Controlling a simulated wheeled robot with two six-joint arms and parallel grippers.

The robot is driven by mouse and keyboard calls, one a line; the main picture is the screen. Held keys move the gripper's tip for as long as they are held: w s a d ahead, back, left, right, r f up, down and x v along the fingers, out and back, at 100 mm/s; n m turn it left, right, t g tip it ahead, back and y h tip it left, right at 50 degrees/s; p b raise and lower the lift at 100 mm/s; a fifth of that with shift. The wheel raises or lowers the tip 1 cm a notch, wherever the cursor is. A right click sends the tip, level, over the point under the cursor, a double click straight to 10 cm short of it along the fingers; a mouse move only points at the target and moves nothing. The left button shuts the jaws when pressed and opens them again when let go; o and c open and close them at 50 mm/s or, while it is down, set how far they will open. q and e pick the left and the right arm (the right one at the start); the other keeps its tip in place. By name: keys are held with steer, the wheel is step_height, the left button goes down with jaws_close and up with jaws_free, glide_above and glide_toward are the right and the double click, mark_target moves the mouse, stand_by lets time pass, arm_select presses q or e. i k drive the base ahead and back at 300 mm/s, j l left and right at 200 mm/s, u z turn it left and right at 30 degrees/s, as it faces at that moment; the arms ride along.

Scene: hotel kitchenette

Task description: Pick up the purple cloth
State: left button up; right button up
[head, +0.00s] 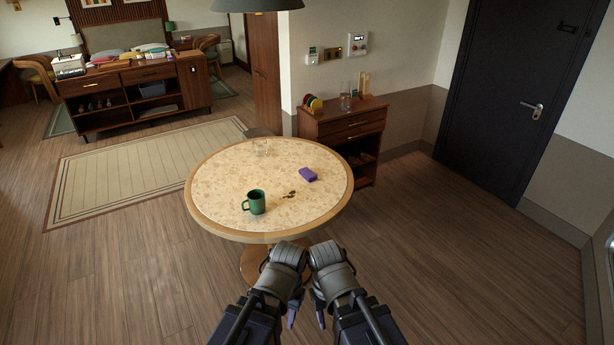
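A small purple cloth (308,174), folded into a block shape, lies on the round table (222,208), right of its middle. My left gripper (291,313) and my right gripper (320,312) hang side by side in front of the table's near edge, well apart from the cloth. Both point down, and only narrow finger parts show below the wrists. I cannot tell whether either is open or shut.
A green mug (254,202) stands on the table left of the cloth. Small dark bits (289,195) lie between them. A clear glass (262,148) stands near the far edge. A wooden cabinet (345,125) stands behind the table. The floor to the right is clear.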

mark_target(306, 173)
steer(key=i+l, duration=0.1)
steer(key=i, duration=0.45)
steer(key=i+l+u, duration=0.1)
steer(key=i, duration=0.4)
steer(key=i+l, duration=0.15)
steer(key=i, duration=0.4)
steer(key=i+l+u, duration=0.1)
steer(key=i, duration=0.45)
steer(key=i+l, duration=0.2)
steer(key=i, duration=0.3)
steer(key=u, duration=0.05)
